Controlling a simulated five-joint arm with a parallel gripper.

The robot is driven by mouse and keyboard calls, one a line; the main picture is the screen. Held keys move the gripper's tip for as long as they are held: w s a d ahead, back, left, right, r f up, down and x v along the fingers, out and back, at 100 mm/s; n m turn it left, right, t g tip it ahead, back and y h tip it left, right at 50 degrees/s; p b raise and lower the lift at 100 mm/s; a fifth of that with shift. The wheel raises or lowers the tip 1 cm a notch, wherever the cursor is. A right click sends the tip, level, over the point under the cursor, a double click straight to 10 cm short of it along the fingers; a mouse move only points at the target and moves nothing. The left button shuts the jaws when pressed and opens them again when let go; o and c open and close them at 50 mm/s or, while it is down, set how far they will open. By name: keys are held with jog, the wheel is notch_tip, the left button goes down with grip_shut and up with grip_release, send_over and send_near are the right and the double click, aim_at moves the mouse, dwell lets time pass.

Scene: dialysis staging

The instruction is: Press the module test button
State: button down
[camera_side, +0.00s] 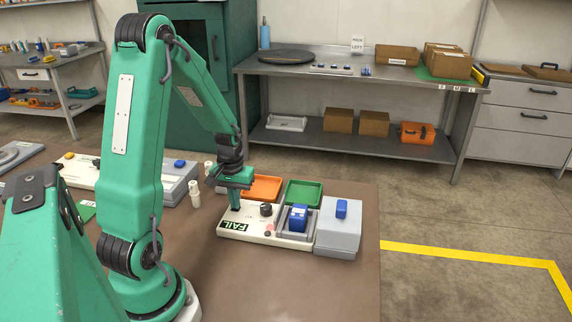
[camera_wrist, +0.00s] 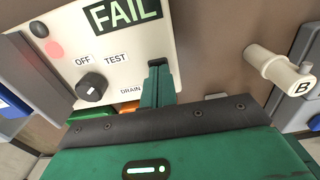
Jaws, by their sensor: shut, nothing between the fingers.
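The white test module (camera_side: 245,236) sits on the brown table and shows a dark FAIL sign (camera_side: 233,226), also large in the wrist view (camera_wrist: 122,12). Its black knob (camera_wrist: 91,88) has OFF, TEST and DRAIN labels around it. A pink round spot (camera_wrist: 54,49) and a small dark round part (camera_wrist: 39,29) lie beyond the knob; I cannot tell which is the button. My gripper (camera_wrist: 158,66) is shut and empty over the module's edge by the DRAIN label, apart from the knob. Whether the fingertips touch the panel is unclear.
A blue block (camera_side: 298,217) sits in the module's grey cradle, beside a grey box (camera_side: 339,232). Orange (camera_side: 262,188) and green (camera_side: 303,193) trays stand behind. A white cylinder marked B (camera_wrist: 280,72) stands close to my gripper. The table's front is clear.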

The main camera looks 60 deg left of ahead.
notch_tip(320, 180, up, 14)
dwell(0.7)
dwell(0.6)
jog(key=s+d+r+m+t, duration=0.1)
jog(key=s+d+r+m, duration=0.1)
jog(key=d, duration=0.5)
jog(key=s+d+r+m+t, duration=0.1)
jog(key=d+r+m+t, duration=0.1)
jog(key=d, duration=0.5)
jog(key=s+d+r+m+t, duration=0.2)
jog(key=d+r+m, duration=0.1)
jog(key=d+m, duration=0.2)
jog(key=d, duration=0.2)
jog(key=shift+s+d+r, duration=0.3)
jog(key=shift+s+d, duration=0.05)
jog(key=shift+d, duration=0.05)
